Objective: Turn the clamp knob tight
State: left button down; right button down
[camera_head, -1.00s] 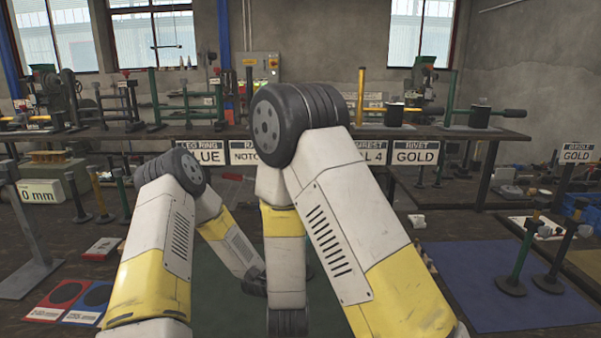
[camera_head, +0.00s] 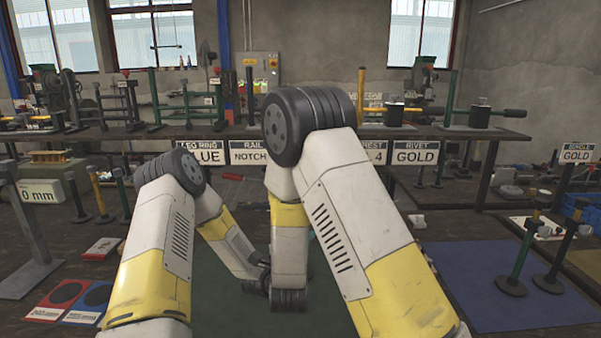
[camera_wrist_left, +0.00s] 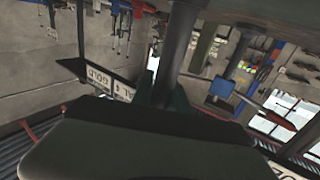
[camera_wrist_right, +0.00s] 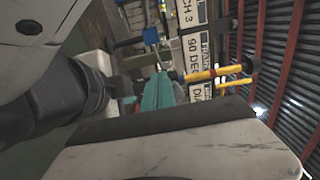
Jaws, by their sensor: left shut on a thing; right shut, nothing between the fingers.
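My left gripper (camera_head: 257,284) is low in the middle of the head view, largely masked by my own arms. In the left wrist view its green fingers (camera_wrist_left: 165,98) are shut on a dark round post (camera_wrist_left: 181,45); the palm hides the post's lower end. My right gripper is hidden behind my right arm in the head view. In the right wrist view its teal fingers (camera_wrist_right: 158,94) are shut and empty. A yellow bar with dark ends (camera_wrist_right: 213,73) shows beyond them. I cannot make out the clamp knob for certain in any view.
A long dark bench (camera_head: 490,134) with several presses and labels such as GOLD (camera_head: 415,152) stands behind. A blue mat (camera_head: 465,275) lies at right, with two posts (camera_head: 525,255) at its edge. Red and blue cards (camera_head: 70,300) lie at left.

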jog(key=shift+d+r, duration=0.1)
jog(key=shift+d, duration=0.15)
jog(key=shift+r, duration=0.95)
jog(key=shift+d+r, duration=0.1)
jog(key=shift+r, duration=0.2)
dwell(0.5)
jog(key=s, duration=0.6)
jog(key=shift+a+r, duration=0.15)
jog(key=shift+a, duration=0.3)
